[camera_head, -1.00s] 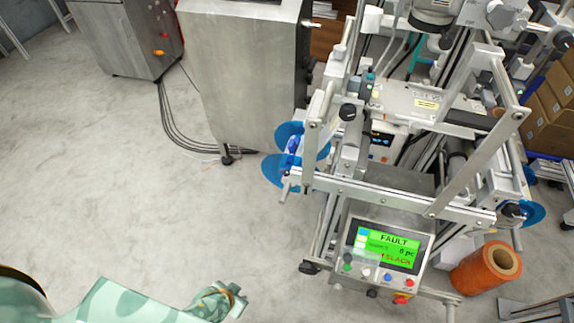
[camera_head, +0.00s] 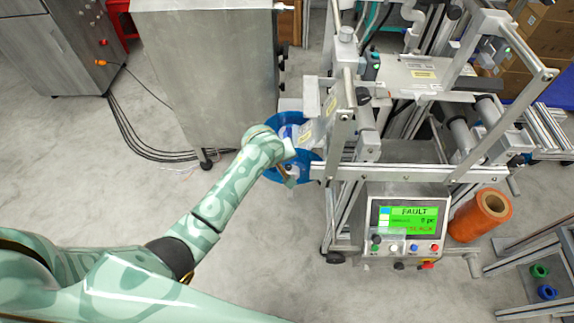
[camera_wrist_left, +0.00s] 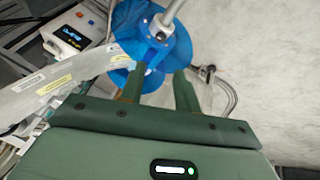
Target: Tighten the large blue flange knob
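A large blue flange (camera_head: 272,165) sits on the left side of the machine in the head view, partly hidden by my left gripper. In the left wrist view the blue flange (camera_wrist_left: 176,58) fills the upper middle, with a darker blue knob (camera_wrist_left: 153,50) at its centre and a grey rod crossing in front. My left gripper (camera_head: 288,178) is at the flange in the head view. In the left wrist view its two fingers (camera_wrist_left: 158,72) are apart and point at the flange, just below the knob. Whether they touch it cannot be told. My right gripper is not in view.
The machine's control panel (camera_head: 408,222) shows FAULT on a green screen. An orange roll (camera_head: 478,218) stands to its right. A steel cabinet (camera_head: 205,75) stands behind the flange, with black cables on the floor.

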